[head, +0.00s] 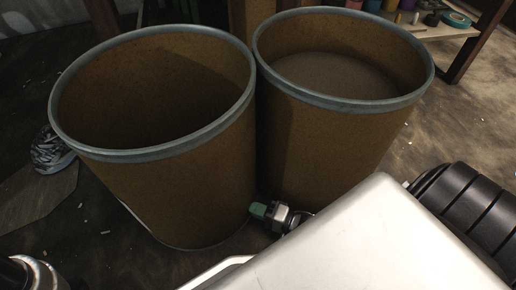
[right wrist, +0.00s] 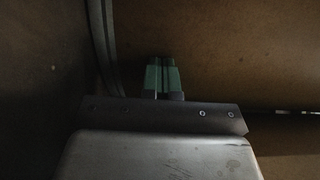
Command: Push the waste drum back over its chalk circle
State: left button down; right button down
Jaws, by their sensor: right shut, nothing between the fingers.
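Two brown open-topped drums with grey metal rims stand side by side, their rims touching or nearly so. The left drum (head: 185,195) looks empty and dark inside. The right drum (head: 315,150) holds a brown fill. I cannot tell by looks which is the waste drum. A thin white arc, perhaps chalk (head: 130,213), shows on the floor at the left drum's lower left edge; the rest is hidden. My right gripper (head: 258,210) is shut and empty, low between the drums. Its green fingertips (right wrist: 162,76) face a brown wall; contact is unclear. My left gripper is out of view.
A patterned shoe-like object (head: 50,150) lies on the floor at left, near a flat dark sheet (head: 40,190). A shelf with tape rolls (head: 456,18) stands at the top right. The floor right of the drums (head: 470,115) is mostly clear.

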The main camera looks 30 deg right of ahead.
jog(key=shift+w+a+r, duration=0.15)
jog(key=shift+a, duration=0.75)
jog(key=shift+w+a, duration=0.1)
jog(key=shift+a, duration=0.1)
